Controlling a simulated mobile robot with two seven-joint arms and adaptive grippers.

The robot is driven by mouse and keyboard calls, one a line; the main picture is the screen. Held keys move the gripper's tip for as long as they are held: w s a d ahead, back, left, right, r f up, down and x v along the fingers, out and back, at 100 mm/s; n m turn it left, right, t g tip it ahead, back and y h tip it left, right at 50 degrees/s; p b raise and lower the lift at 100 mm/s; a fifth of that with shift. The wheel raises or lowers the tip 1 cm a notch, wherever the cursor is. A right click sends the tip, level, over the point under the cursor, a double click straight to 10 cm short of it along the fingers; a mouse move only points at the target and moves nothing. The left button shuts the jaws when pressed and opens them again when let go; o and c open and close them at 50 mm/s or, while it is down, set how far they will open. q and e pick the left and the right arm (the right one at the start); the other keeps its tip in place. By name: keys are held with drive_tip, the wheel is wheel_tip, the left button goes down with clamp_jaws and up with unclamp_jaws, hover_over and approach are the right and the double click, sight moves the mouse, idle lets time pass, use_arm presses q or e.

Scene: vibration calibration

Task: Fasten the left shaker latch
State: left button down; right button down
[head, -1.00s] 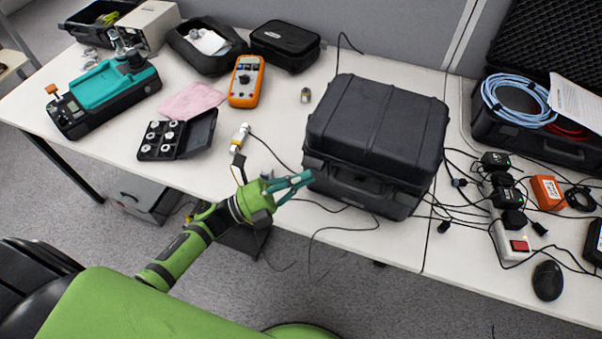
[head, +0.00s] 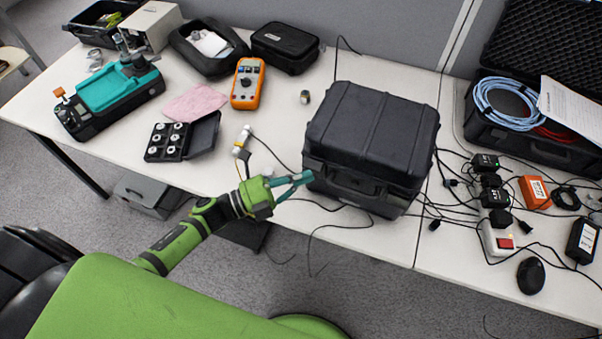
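A large black hard case (head: 372,130) stands on the white table with its lid down. Its front face carries a handle and latches, too dark and small to tell whether the left latch is fastened. My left gripper (head: 304,180) has teal fingers that point right at the case's front left corner, just below the lid seam. The fingertips are at or very near the case; I cannot tell whether they touch it. My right gripper is not in view.
Loose black cables (head: 340,226) lie before the case. A small cylindrical sensor (head: 242,141) and an orange multimeter (head: 247,84) lie to its left. A power strip (head: 497,238) and an open case with blue cable (head: 505,97) are on the right.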

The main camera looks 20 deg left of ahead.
use_arm(q)
drive_tip(key=shift+w+r+n+y+p, duration=0.15)
drive_tip(key=shift+r+n+y+p, duration=0.35)
drive_tip(key=shift+p, duration=0.4)
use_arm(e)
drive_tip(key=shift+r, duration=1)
use_arm(q)
drive_tip(key=shift+w+r+p, duration=0.1)
drive_tip(key=shift+w+p, duration=0.05)
drive_tip(key=shift+p, duration=0.25)
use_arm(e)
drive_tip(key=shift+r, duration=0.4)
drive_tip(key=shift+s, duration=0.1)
